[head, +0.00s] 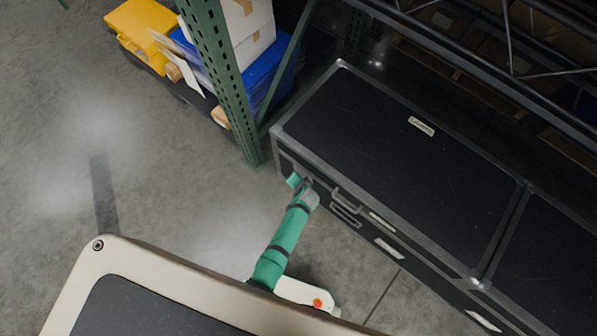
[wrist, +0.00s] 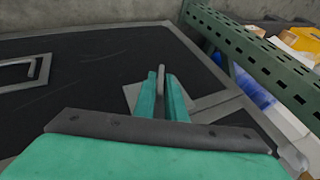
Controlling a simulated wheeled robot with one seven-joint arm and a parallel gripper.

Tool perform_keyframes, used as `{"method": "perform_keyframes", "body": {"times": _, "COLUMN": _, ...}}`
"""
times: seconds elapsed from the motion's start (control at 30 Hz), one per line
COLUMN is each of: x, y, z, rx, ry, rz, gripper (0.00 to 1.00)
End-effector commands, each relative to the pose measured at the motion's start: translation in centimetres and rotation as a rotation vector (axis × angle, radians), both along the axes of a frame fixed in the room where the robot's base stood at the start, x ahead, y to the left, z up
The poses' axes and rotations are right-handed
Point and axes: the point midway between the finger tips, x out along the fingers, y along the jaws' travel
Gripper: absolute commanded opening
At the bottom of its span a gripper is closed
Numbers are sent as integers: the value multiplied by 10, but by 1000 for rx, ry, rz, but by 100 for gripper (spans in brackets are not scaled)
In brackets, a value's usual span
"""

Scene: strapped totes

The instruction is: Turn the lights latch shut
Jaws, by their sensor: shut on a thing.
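A long black case (head: 390,130) with grey metal edges fills the right of the head view. My gripper (head: 298,185) is at the front face of the case, near its left corner. In the wrist view my gripper's two green fingers (wrist: 162,88) stand either side of a thin grey latch tab (wrist: 161,72) and are shut on it. The tab stands out from a grey plate (wrist: 205,100) on the black panel. In the head view my gripper hides the latch.
A green perforated post (head: 222,85) stands just left of the case. Behind it are a yellow bin (head: 140,28) and white boxes. A recessed handle (wrist: 30,68) is on the panel, at left in the wrist view. Open concrete floor (head: 110,150) lies to the left.

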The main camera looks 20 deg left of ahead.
Motion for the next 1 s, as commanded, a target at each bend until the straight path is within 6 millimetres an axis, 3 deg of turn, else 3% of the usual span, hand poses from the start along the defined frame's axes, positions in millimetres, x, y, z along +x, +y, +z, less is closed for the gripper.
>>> {"method": "perform_keyframes", "body": {"times": 1.0, "x": -2, "y": -3, "z": -5, "rx": 500, "ry": -180, "rz": 2, "gripper": 0}}
